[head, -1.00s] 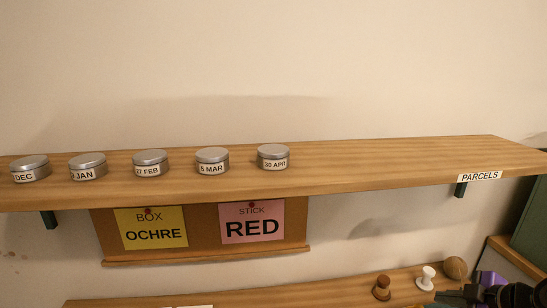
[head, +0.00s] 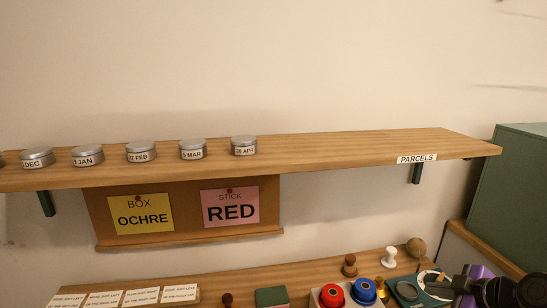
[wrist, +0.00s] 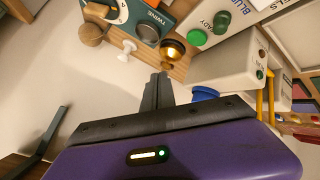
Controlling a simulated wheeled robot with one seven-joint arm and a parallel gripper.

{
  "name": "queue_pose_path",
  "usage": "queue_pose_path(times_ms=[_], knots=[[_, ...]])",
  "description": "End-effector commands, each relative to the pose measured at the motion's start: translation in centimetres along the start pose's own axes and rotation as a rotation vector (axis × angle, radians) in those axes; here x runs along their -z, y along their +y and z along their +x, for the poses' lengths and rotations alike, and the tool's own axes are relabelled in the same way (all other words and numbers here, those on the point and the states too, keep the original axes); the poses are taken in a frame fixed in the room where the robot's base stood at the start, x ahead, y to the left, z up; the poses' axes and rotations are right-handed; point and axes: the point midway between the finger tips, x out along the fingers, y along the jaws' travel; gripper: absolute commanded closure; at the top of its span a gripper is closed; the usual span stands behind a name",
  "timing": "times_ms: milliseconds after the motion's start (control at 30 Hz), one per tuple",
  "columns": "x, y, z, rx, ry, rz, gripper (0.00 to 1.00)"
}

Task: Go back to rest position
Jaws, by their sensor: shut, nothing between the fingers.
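The fingertips point toward a brass-coloured knob-like piece (wrist: 172,54) and a white stamp-like knob (wrist: 127,50); I cannot tell how far off these are. In the head view my arm, black and purple, is at the lower right corner, in front of the lower shelf's right end. Its fingertips cannot be made out clearly there.
An upper shelf (head: 330,150) holds several labelled tins (head: 141,152). Below hang a yellow OCHRE card (head: 140,214) and a pink RED card (head: 230,207). The lower shelf holds white cards, a red round piece (head: 332,295), a blue one (head: 364,291) and knobs. A green cabinet (head: 512,205) stands right.

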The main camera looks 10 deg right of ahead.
Motion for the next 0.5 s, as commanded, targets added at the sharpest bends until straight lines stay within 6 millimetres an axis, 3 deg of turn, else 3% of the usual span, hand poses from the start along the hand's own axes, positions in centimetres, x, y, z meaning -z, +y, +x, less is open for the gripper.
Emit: queue_pose_path(times_ms=[300, 500], knots=[[0.3, 5.3, -1.8, -0.253, 0.012, 0.195, 1.0], [-0.3, 5.5, -2.8, -0.429, 0.045, 0.345, 1.0]])
